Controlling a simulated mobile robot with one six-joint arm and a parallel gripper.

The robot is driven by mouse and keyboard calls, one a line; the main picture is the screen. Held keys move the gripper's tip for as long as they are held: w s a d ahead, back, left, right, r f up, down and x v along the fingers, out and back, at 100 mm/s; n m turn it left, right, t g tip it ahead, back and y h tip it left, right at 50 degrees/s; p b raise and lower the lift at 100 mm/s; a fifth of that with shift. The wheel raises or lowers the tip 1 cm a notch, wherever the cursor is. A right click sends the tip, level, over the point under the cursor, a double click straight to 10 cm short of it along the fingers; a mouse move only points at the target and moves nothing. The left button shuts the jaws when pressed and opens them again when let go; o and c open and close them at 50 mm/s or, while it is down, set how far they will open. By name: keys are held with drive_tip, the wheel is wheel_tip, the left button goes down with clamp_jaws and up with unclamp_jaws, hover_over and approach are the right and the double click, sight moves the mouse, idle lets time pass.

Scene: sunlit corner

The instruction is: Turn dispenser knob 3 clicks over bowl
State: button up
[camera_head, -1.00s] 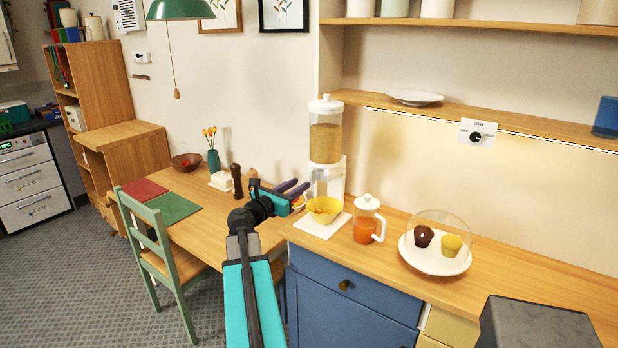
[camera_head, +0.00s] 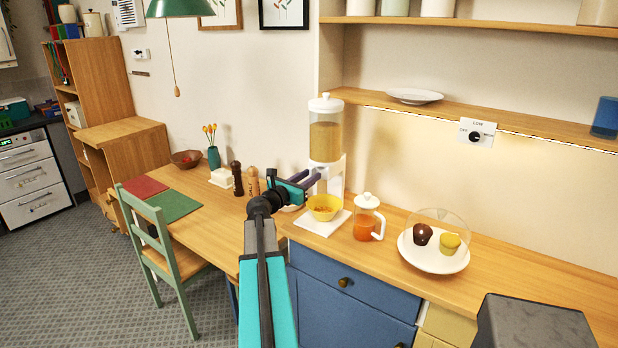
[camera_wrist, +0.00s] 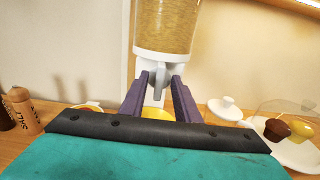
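The dispenser (camera_head: 325,143) has a clear hopper full of grain-like food and a white stand on the counter. My gripper (camera_head: 311,178) is level with the outlet, above and left of the bowl. Its purple fingers (camera_wrist: 161,80) are apart, one on each side of the knob, with visible gaps.
A glass jug (camera_head: 364,228) of orange drink stands close right of the bowl. Farther right is a plate (camera_head: 433,263) with two muffins under a clear dome. A dark mill (camera_head: 237,179) and a wooden shaker (camera_head: 253,182) stand left of my gripper. A shelf (camera_head: 450,119) runs above the counter.

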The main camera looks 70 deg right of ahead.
clamp_jaws()
drive_tip(key=shift+f+m+b, duration=0.1)
drive_tip(key=shift+m+b, duration=0.3)
drive_tip(key=shift+b, duration=0.3)
drive_tip(key=m+b, duration=0.5)
drive_tip(key=b, duration=0.1)
drive_tip(key=m+b, duration=0.6)
drive_tip(key=b, duration=0.1)
drive_tip(key=m+b, duration=0.6)
drive_tip(key=shift+s+f+b, duration=0.2)
drive_tip(key=shift+f+b, duration=0.05)
drive_tip(key=shift+b, duration=0.1)
drive_tip(key=shift+a, duration=0.1)
unclamp_jaws()
drive_tip(key=shift+r, duration=0.15)
